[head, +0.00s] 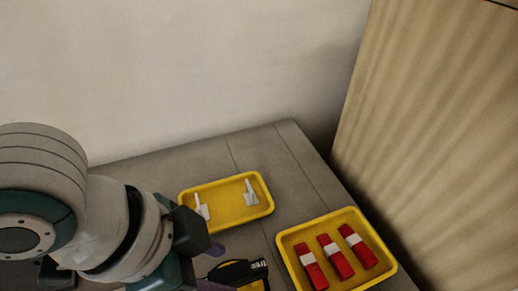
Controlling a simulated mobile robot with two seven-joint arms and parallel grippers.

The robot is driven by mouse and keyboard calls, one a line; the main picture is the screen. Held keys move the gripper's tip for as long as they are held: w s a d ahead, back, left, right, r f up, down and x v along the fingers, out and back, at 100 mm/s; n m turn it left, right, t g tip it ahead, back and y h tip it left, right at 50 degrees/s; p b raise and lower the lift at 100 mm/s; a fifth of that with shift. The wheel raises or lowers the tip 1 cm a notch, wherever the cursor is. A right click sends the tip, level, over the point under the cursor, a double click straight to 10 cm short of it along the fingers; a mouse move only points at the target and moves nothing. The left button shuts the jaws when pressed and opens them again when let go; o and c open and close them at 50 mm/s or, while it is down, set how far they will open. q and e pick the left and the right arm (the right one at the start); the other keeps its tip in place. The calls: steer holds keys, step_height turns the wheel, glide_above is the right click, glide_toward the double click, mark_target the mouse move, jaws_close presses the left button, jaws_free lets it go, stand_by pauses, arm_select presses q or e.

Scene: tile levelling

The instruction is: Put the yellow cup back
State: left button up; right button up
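No yellow cup can be made out for certain. A black object (238,272) with white lettering lies at the bottom edge, with a patch of yellow below it. It is cut off by the frame, so I cannot tell what it is. My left gripper (212,267) comes in from the left beside this object, its purple fingers apart. The black object's left end reaches toward the gap between the fingers, and I cannot tell whether they touch it. My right gripper is not in view.
A yellow tray (226,214) with two small white pieces stands on the grey table (190,165). A second yellow tray (284,241) at the right holds three red pieces with white bands (336,256). A ribbed beige panel (430,130) rises beyond the table's right edge.

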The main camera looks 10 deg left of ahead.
arm_select(q)
steer(key=p+v, duration=0.1)
steer(key=v, duration=0.3)
steer(key=shift+r+p, duration=0.35)
steer(key=shift+s+r, duration=0.1)
steer(key=shift+r, duration=0.15)
steer(key=s+a+r+n+t+y, duration=0.1)
steer(key=s+a+r+n+y, duration=0.2)
steer(key=s+a+n, duration=0.3)
steer(key=a+n, duration=0.2)
steer(key=n, duration=0.1)
steer(key=shift+r+y, duration=0.3)
steer(key=shift+r, duration=0.05)
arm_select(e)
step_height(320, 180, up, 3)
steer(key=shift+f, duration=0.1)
